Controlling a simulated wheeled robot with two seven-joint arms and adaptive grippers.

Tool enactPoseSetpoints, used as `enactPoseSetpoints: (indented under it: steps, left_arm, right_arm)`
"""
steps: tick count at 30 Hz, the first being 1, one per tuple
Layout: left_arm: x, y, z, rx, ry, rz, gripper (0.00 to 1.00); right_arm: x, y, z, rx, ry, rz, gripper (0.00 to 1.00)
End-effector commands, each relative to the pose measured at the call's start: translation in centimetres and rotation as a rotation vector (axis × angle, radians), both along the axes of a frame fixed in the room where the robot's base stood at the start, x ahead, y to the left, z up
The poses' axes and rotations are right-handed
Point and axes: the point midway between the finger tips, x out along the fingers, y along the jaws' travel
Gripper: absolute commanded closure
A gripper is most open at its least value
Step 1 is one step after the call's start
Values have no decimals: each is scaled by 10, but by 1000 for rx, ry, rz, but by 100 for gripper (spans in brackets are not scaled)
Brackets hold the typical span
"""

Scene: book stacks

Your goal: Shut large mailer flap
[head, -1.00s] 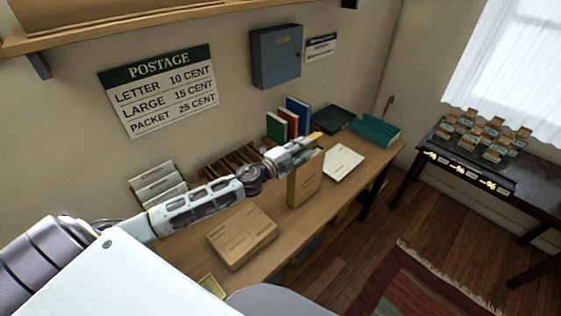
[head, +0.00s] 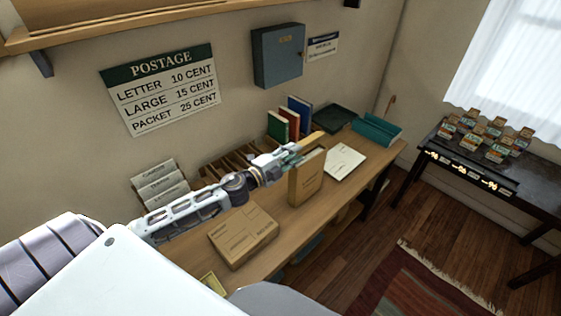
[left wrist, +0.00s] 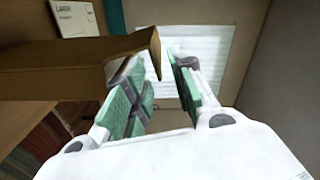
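The large mailer (head: 306,180) is a tan upright packet standing on the desk. Its flap (head: 311,139) shows as an orange-tan strip sticking up above the top edge, so it stands open. My left gripper (head: 290,157) is beside the mailer's top left, just below the flap. In the left wrist view, a brown cardboard piece (left wrist: 75,72) with a bent-down end reaches from the left toward the green-padded fingers (left wrist: 158,92). The fingers are apart with a gap between them; I cannot tell whether they touch the cardboard. My right gripper is not in view.
A brown parcel (head: 243,236) lies on the desk (head: 330,205) left of the mailer. Upright books (head: 290,121) stand behind, and a pale sheet (head: 345,162) and teal box (head: 376,129) lie right. A wooden rack (head: 222,163) and card holder (head: 160,184) are along the wall.

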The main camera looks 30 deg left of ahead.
Motion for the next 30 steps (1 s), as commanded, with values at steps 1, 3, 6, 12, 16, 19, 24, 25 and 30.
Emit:
enactPoseSetpoints:
  steps: [1,3,6,12,16,19,24,25,30]
  left_arm:
    - [-3,1,-1,-1,1,1,75]
    - [-7,2,-1,0,2,0,75]
    - [-12,4,-1,-1,1,1,75]
    - [-22,7,-1,0,2,0,75]
    - [-29,10,-1,-1,1,1,75]
    - [-34,12,-1,-1,2,2,75]
    - [-42,14,-1,-2,2,0,75]
    - [-43,15,-1,-2,1,1,75]
    - [-47,16,-1,-1,1,1,75]
  right_arm:
    - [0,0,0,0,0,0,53]
    - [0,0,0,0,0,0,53]
    - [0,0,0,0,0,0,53]
    - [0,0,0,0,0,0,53]
    - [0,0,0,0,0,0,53]
    - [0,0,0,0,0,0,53]
    - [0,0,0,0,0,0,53]
    - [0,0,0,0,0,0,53]
    - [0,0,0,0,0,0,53]
